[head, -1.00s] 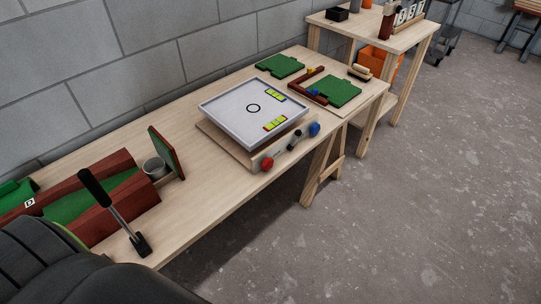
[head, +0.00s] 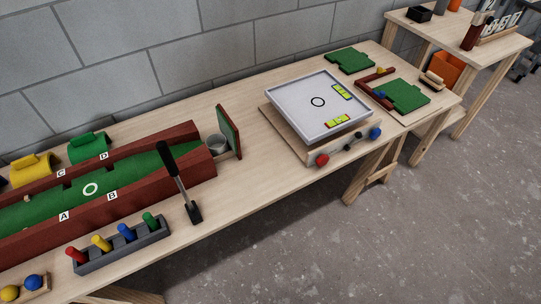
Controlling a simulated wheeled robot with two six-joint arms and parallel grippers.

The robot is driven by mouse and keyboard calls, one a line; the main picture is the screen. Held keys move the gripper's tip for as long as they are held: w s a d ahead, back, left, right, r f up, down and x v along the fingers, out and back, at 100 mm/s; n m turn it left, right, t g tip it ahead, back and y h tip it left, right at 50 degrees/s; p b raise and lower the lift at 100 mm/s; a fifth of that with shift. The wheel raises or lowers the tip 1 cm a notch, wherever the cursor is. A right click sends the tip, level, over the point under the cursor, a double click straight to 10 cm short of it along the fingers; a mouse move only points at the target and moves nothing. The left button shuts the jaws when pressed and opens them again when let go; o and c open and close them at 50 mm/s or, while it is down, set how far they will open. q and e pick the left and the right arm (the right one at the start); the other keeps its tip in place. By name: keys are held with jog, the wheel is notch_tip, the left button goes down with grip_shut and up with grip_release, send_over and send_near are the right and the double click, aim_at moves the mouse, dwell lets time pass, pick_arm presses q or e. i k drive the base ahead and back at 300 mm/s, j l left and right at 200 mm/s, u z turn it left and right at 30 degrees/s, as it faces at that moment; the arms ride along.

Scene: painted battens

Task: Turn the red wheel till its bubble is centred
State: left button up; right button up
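The red wheel (head: 322,160) is a small knob on the front left of a wooden base (head: 295,135). A white tray (head: 300,97) with a black ring sits on that base and looks slightly tilted. One yellow-green bubble level (head: 337,121) lies along the tray's front edge, and another bubble level (head: 342,92) lies near its right edge. The bubbles are too small to place exactly. A blue wheel (head: 375,133) is at the base's front right. Neither of my grippers is in view.
A green-floored lane (head: 130,175) with dark red walls fills the left of the table (head: 255,178). A black-handled lever (head: 180,180) stands at its right end. A grey rack (head: 125,245) holds coloured pegs. Green boards (head: 402,95) lie to the right. Table space between lever and base is clear.

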aim_at(322, 160)
jog(key=i+l+u, duration=0.15)
jog(key=l+u, duration=0.3)
jog(key=i+l+u, duration=0.1)
jog(key=l+u, duration=0.15)
jog(key=u, duration=0.25)
jog(key=l+u, duration=0.75)
jog(key=u, duration=0.2)
